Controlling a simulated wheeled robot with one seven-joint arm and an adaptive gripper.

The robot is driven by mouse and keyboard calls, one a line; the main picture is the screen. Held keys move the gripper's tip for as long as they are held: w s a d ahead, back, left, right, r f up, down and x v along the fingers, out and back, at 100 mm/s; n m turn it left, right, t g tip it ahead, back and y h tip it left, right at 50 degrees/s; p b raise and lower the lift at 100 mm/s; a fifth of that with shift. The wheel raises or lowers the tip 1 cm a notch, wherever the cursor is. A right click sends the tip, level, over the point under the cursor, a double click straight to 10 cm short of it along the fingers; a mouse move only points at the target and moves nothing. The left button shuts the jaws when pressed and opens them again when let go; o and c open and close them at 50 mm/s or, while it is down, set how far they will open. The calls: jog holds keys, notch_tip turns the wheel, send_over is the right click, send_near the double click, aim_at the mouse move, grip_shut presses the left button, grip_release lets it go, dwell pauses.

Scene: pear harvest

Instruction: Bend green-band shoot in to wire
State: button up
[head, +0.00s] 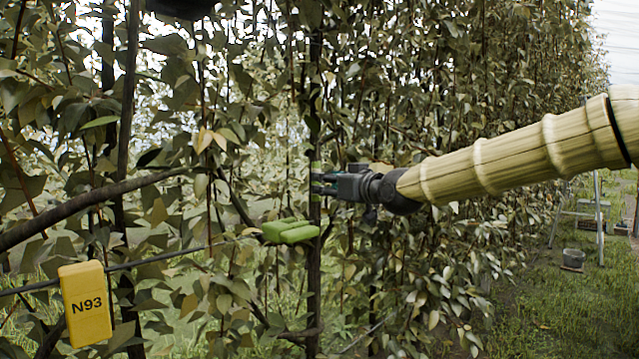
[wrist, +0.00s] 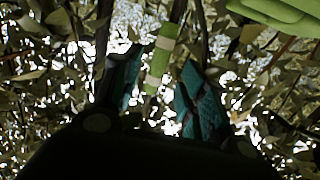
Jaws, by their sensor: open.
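The green band (head: 316,172) is wrapped on a thin upright shoot, with pale stripes beside the green. In the wrist view the green band (wrist: 162,52) lies tilted between my two teal fingers, apart from both as far as I can see. My gripper (head: 322,184) is open at the band's height, reaching in from the right; it also shows in the wrist view (wrist: 160,75). The wire (head: 150,261) runs from the lower left up towards a green clip-like piece (head: 290,232), which sits just below my gripper. The clip-like piece also shows top right in the wrist view (wrist: 275,12).
A yellow tag marked N93 (head: 85,302) hangs on the wire at the left. A thick dark branch (head: 90,207) slants above it. Dense leaves surround the gripper. A ladder (head: 598,215) and a grey bucket (head: 573,258) stand on open grass at the right.

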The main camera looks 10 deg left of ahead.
jog(key=v, duration=0.5)
jog(key=shift+s+d+f, duration=0.1)
jog(key=shift+s+d, duration=0.05)
jog(key=shift+s, duration=0.05)
jog(key=shift+f, duration=0.1)
